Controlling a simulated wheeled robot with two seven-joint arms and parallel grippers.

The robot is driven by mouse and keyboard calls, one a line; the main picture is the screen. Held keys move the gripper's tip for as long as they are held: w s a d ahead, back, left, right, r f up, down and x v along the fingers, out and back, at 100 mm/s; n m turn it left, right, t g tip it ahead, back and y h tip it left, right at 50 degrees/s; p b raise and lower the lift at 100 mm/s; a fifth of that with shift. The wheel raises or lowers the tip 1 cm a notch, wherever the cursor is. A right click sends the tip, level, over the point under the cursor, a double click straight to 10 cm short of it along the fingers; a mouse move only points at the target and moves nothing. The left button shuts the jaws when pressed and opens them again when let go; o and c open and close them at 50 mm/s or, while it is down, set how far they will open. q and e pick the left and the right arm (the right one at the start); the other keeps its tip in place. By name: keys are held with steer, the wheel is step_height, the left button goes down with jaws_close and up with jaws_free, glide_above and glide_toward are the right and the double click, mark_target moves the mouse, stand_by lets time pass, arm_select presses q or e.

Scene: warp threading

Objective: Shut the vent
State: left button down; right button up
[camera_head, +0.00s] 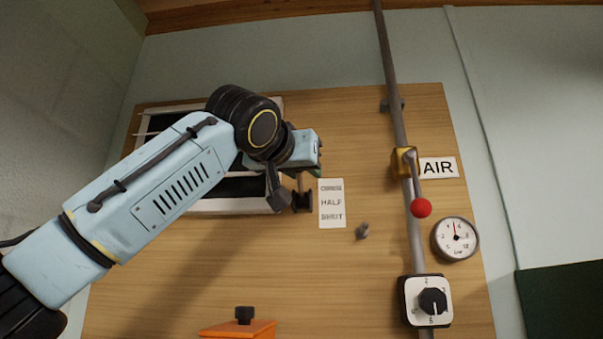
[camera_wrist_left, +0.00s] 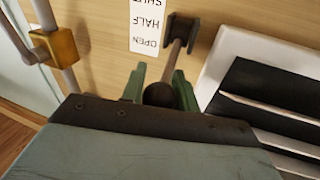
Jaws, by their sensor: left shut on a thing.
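The vent (camera_head: 220,206) is a white frame with white slats and wide dark gaps, partly hidden behind my left arm. It also shows at the right of the left wrist view (camera_wrist_left: 222,62). Beside it, a lever (camera_wrist_left: 173,58) runs from a dark bracket (camera_head: 302,201) to a dark round knob (camera_wrist_left: 159,95). In the head view the lever points up from the bracket. A label (camera_head: 332,203) reads OPEN, HALF, SHUT; the knob is at the OPEN end. My left gripper (camera_wrist_left: 161,88) is shut on the knob, with green fingers on both sides. My right gripper is not in view.
Right of the label, a grey pipe (camera_head: 391,65) carries a brass valve (camera_head: 403,163) with a red-knobbed handle (camera_head: 421,207). An AIR sign (camera_head: 438,167), gauge (camera_head: 455,239) and rotary dial (camera_head: 427,300) are nearby. A small grey peg (camera_head: 362,231) and an orange box (camera_head: 238,329) sit lower.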

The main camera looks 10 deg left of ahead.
arm_select(q)
steer(key=f+t+h+b, duration=0.1)
steer(key=b, duration=0.2)
steer(key=s+f+m+t+b, duration=0.1)
steer(key=f+t+b, duration=0.1)
steer(key=b, duration=0.2)
steer(key=shift+t+h, duration=0.3)
steer(key=shift+h, duration=0.1)
steer(key=shift+s+f+m+t+h+b, duration=0.1)
steer(key=shift+f+m+t+h+b, duration=0.4)
steer(key=shift+m+t+b, duration=0.45)
steer(key=shift+r, duration=0.1)
steer(key=c, duration=1.1)
jaws_free()
steer(key=shift+b, duration=0.3)
steer(key=b, duration=0.6)
glide_toward(301, 184)
steer(key=s+f, duration=0.3)
steer(key=s, duration=0.2)
steer(key=shift+s+a+f, duration=0.25)
steer(key=shift+a+f, duration=0.1)
steer(key=shift+f, duration=0.1)
